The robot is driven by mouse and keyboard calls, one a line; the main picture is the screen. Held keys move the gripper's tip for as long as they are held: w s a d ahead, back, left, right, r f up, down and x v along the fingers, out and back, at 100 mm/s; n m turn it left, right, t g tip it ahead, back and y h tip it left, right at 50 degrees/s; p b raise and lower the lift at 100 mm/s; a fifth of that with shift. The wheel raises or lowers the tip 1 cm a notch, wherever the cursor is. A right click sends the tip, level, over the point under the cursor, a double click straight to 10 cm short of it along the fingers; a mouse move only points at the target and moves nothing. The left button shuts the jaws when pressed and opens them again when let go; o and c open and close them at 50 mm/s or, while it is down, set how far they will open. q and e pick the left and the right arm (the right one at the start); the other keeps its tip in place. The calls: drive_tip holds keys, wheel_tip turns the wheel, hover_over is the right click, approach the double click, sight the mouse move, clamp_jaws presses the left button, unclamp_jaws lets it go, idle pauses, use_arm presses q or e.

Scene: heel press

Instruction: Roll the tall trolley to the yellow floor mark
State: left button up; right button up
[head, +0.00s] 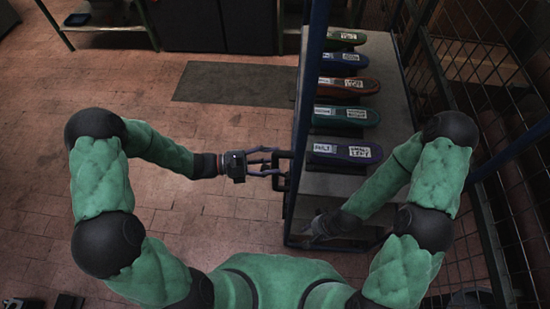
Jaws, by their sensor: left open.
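The tall trolley (312,80) stands right of centre, with dark blue uprights and a grey shelf carrying several coloured, labelled shoe-sole-shaped pieces. A dark handle (284,171) sticks out from its left side. My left gripper (271,163) is open, with its fingers at this handle; I cannot tell whether they touch it. My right gripper (318,226) is low at the trolley's near end, dim against the frame, and its fingers are unclear. I see no yellow floor mark in this view.
A dark mat (236,83) lies on the tiled floor left of the trolley. A wire mesh fence (480,75) runs close along the right. A green-legged table (105,27) and dark cabinets (190,25) stand at the back. The tiled floor at left is mostly open.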

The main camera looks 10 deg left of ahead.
use_arm(q)
drive_tip(key=shift+w+d, duration=0.1)
drive_tip(key=shift+d, duration=0.5)
clamp_jaws()
